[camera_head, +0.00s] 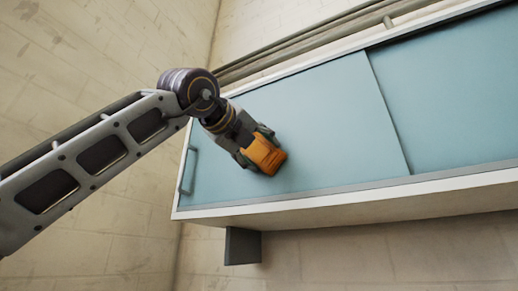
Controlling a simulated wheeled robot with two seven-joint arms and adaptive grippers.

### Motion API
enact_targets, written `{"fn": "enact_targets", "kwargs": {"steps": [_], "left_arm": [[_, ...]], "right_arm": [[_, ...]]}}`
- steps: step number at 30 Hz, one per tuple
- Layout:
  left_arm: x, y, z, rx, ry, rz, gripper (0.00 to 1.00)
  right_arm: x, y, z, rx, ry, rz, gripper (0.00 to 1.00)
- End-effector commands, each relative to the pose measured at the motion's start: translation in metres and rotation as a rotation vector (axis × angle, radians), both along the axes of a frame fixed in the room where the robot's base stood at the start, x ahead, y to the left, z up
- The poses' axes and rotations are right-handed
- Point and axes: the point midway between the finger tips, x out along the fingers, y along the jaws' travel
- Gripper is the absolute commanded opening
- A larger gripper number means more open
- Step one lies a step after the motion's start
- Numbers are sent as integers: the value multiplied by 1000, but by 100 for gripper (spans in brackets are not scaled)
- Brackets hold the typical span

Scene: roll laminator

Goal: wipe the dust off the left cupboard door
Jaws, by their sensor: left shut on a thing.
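The left cupboard door (335,120) is a flat light blue sliding panel on a white wall cupboard, with an upright handle (188,171) at its left edge. My left gripper (257,150) is in front of the lower left part of this door. It is shut on an orange block-like thing (266,156), which is at or very close to the door; I cannot tell if they touch. I cannot make out dust on the visible part of the door. My arm and gripper hide part of its left side. My right gripper is not in view.
The right cupboard door (450,90) stands beside the left one. The cupboard's white lower edge (350,197) juts out from the wall, with a dark bracket (243,246) under it. Pipes (300,42) run above. A pale block wall (90,60) is at the left.

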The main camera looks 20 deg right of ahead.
Motion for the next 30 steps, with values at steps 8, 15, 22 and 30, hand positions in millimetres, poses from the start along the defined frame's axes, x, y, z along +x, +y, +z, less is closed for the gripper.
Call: {"fn": "enact_targets", "kwargs": {"steps": [8, 15, 22, 30], "left_arm": [[12, 11, -3, 0, 2, 1, 39], [20, 20, -5, 0, 1, 2, 39], [23, 22, -5, 1, 1, 1, 39], [22, 23, -5, 0, 0, 1, 39]], "right_arm": [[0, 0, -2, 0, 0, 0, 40], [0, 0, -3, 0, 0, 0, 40], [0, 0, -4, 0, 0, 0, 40], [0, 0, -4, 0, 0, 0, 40]]}}
